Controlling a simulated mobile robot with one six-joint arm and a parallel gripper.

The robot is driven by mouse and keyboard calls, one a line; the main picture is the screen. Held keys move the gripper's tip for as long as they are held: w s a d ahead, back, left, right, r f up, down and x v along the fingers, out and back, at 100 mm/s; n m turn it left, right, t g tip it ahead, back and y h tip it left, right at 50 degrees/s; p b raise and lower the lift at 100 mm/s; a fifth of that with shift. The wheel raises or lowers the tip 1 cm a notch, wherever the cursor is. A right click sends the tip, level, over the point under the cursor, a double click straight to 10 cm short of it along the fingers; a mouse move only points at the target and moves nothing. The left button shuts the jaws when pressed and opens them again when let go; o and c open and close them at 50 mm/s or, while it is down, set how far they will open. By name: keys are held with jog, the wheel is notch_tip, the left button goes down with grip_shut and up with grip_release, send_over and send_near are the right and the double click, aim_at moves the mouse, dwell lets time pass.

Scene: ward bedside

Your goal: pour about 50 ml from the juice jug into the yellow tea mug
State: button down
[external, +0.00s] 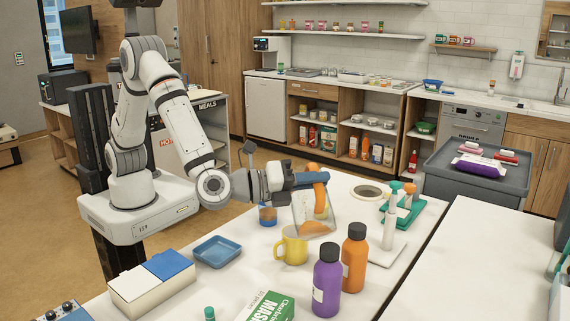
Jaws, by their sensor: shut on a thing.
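My gripper (312,180) is shut on the orange handle of the juice jug (308,214), a clear vessel with orange juice low inside it. The jug looks tilted and is held up over the white table, just behind and to the right of the yellow tea mug (292,247). The mug stands upright on the table with its handle to the left. The jug's lower left part is close to the mug's rim; I cannot tell whether they touch. No stream of juice is visible, and the inside of the mug is hidden.
Purple (327,283) and orange (354,258) bottles stand close in front of the mug. A blue tray (217,251) is to its left. A small cup with a blue band (267,214) stands behind it. A green rack (402,212) and a white dispenser (389,222) are to the right.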

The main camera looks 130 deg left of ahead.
aim_at(320, 199)
jog(key=shift+w+d+f+m, duration=0.4)
jog(key=shift+w+m, duration=0.1)
jog(key=shift+m, duration=0.5)
jog(key=w+m+p, duration=0.1)
jog(key=w+d+m+p, duration=0.1)
jog(key=shift+d+r+m+p, duration=0.25)
jog(key=shift+r+m+p, duration=0.05)
jog(key=shift+r, duration=0.05)
jog(key=shift+w+d+f+m+p, duration=0.4)
jog(key=shift+f+m, duration=0.2)
jog(key=shift+m, duration=0.4)
jog(key=shift+w+d+f+m+p, duration=0.25)
jog(key=shift+w+f+m+p, duration=0.25)
jog(key=shift+m, duration=0.5)
jog(key=shift+w+d+f+m+p, duration=0.2)
jog(key=shift+w+d+f+m, duration=0.2)
jog(key=shift+f+m, duration=0.45)
jog(key=shift+r, duration=0.15)
